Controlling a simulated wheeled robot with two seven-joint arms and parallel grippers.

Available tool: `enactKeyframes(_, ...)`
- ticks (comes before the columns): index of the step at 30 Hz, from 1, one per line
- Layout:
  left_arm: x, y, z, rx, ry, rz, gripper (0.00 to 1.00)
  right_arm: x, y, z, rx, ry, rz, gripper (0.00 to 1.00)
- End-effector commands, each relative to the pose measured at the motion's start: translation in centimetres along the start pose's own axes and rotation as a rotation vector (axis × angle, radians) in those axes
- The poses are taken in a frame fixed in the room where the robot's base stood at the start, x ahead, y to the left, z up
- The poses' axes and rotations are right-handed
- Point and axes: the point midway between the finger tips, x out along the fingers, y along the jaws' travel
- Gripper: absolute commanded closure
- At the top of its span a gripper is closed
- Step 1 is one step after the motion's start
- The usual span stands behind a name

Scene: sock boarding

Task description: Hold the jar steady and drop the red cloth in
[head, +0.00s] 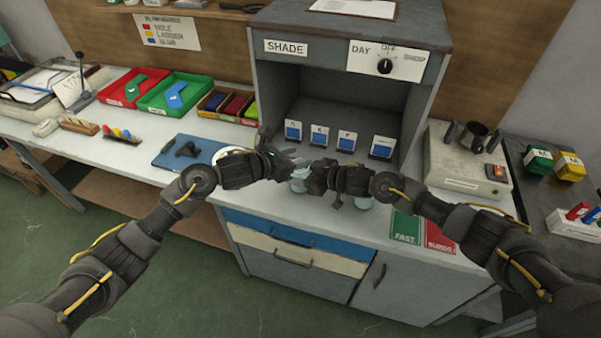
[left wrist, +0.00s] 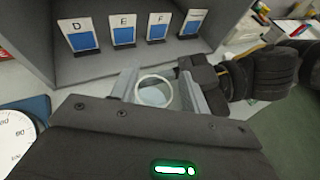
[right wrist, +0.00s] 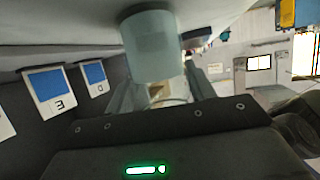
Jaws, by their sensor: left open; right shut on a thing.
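The jar (left wrist: 153,91) is clear with pale grey-blue contents and shows between my left gripper's fingers in the left wrist view. It also shows in the right wrist view (right wrist: 153,46), between my right fingertips. My left gripper (head: 284,164) is open above the jar, and nothing is seen in its fingers. My right gripper (head: 312,178) is shut on the jar from the right. In the head view (head: 298,184) the grippers partly hide the jar. I cannot make out the red cloth in any view.
The grey shade booth (head: 265,95) holds several blue-swatch cards behind the grippers. Green and red pads (head: 406,226) lie at the front right. Red (head: 118,100) and green (head: 150,101) trays sit left.

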Motion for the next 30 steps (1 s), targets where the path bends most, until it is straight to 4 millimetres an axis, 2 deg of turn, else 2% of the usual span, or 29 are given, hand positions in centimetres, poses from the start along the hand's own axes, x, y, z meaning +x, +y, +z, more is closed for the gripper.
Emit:
enactKeyframes(5,-0.4,0.0,0.0,0.001,0.0,0.0,0.54,0.0,0.0,0.0,0.0,0.0,0.0,0.73)
enactKeyframes(8,-1.7,0.1,-0.1,0.002,0.0,0.002,0.54,0.0,0.0,0.0,0.0,0.0,0.0,0.73)
enactKeyframes(15,-6.7,0.1,0.0,0.004,0.0,0.002,0.54,0.0,0.0,0.0,0.0,-0.001,0.0,0.73)
enactKeyframes(21,-10.2,0.1,-0.1,0.002,0.001,0.001,0.54,0.0,0.0,0.0,0.0,0.0,0.0,0.73)
enactKeyframes(25,-11.5,0.0,0.0,0.001,0.0,0.0,0.54,0.0,0.0,0.0,0.0,0.0,0.0,0.73)
enactKeyframes(30,-12.0,0.0,0.0,0.0,0.0,0.0,0.54,0.0,0.0,0.0,0.0,0.0,0.0,0.73)
